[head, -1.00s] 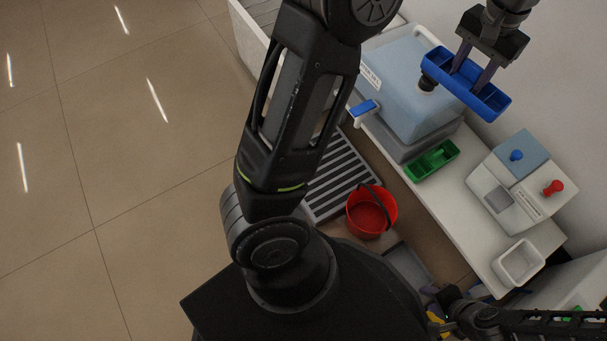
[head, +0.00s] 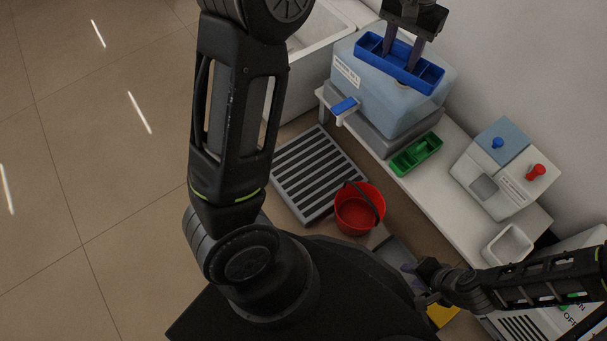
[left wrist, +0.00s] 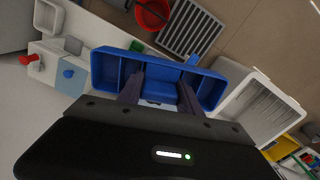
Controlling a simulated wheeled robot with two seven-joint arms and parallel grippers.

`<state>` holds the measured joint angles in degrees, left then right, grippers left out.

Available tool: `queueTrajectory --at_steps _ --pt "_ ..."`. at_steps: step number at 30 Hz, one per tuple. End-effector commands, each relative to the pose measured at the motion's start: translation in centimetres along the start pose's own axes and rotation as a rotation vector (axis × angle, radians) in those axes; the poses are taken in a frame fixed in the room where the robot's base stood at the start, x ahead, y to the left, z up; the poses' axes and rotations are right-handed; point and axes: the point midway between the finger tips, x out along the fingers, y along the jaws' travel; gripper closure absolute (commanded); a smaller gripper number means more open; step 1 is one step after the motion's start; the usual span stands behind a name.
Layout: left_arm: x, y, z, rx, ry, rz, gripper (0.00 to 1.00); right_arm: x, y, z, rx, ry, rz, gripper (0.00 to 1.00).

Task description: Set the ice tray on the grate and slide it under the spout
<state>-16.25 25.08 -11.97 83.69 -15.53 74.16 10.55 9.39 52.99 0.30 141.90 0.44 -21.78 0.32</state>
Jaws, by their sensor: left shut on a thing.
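The blue ice tray (head: 433,76), a long tray with compartments, is held in the air by my left gripper (head: 400,60). In the head view it overlaps the pale blue tank (head: 400,112). In the left wrist view the tray (left wrist: 105,72) sits between the fingers of my left gripper (left wrist: 160,92). A blue-topped spout (head: 344,106) sticks out from the tank's front side. A striped grey grate (head: 318,176) lies low beside the bench, apart from the tray. My right gripper (head: 424,283) is low at the right, seen too small to judge its jaws.
A red bucket (head: 358,212) stands at the grate's corner. On the white bench (head: 435,190) are a green tray (head: 416,155), a box with blue and red knobs (head: 505,168) and a small white bin (head: 508,245). A white basin (head: 312,50) is behind. Floor at left is clear.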

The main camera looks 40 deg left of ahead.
Motion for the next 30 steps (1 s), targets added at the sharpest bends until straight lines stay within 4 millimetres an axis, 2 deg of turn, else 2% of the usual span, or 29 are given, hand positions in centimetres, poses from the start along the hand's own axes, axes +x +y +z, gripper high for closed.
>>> queueTrajectory --at_steps 5,8,17,21,24,26,30 --pt "3.2 -3.2 0.5 -0.049 -0.004 0.0 0.99 0.1 0.0 0.0 0.0 0.0 0.0 0.64" --pt "6.2 -5.9 1.1 -0.075 -0.007 0.0 0.99 0.1 0.0 0.0 0.0 0.0 0.0 0.64" --pt "18.0 -14.7 5.2 -0.002 -0.009 0.003 0.99 0.2 0.0 0.0 0.0 0.0 0.0 0.64" --pt "23.8 -17.8 8.0 0.132 -0.008 0.006 0.99 0.2 0.1 0.0 0.0 0.0 0.0 0.64" --pt "27.8 -19.3 9.9 0.274 -0.007 0.008 0.99 0.3 0.1 0.0 0.0 0.0 0.0 0.64" --pt "30.1 -19.8 11.1 0.379 -0.006 0.009 0.99 0.3 0.1 0.0 0.0 0.001 0.0 0.64" --pt "35.6 -20.0 13.2 0.701 -0.002 0.012 0.99 0.3 0.1 0.0 0.0 0.001 0.0 0.64"
